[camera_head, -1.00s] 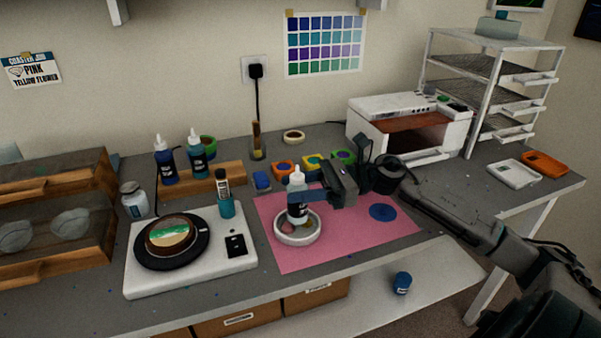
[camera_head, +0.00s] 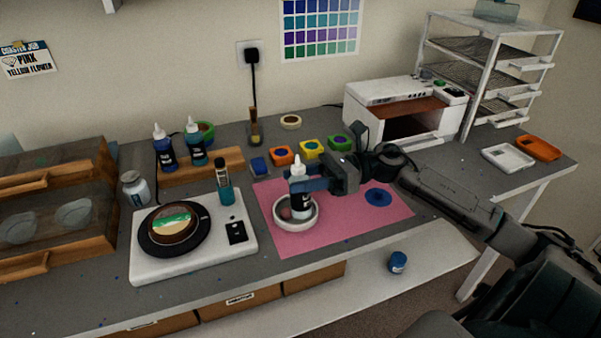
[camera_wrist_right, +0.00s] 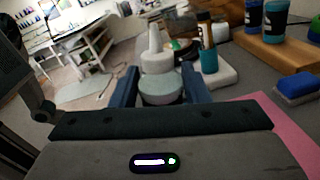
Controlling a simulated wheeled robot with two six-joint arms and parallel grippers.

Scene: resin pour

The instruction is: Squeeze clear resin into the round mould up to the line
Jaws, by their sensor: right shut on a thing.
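A squeeze bottle with a white nozzle and dark label (camera_head: 300,202) stands upright in my right gripper (camera_head: 305,185). In the head view it overlaps the round white mould (camera_head: 288,226) on the pink mat; I cannot tell whether it touches it. Something pink shows inside the mould. The fill line and resin level are too small to tell. In the right wrist view the bottle's nozzle and pale shoulder (camera_wrist_right: 157,62) show between the blue fingers of the right gripper (camera_wrist_right: 158,86). My left gripper is not in view.
A white machine with a black turntable (camera_head: 145,245) holding a coaster stands left of the pink mat (camera_head: 335,232). Behind are small coloured pots (camera_head: 282,156), a wooden block with bottles (camera_head: 222,165) and a white printer-like box (camera_head: 385,95).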

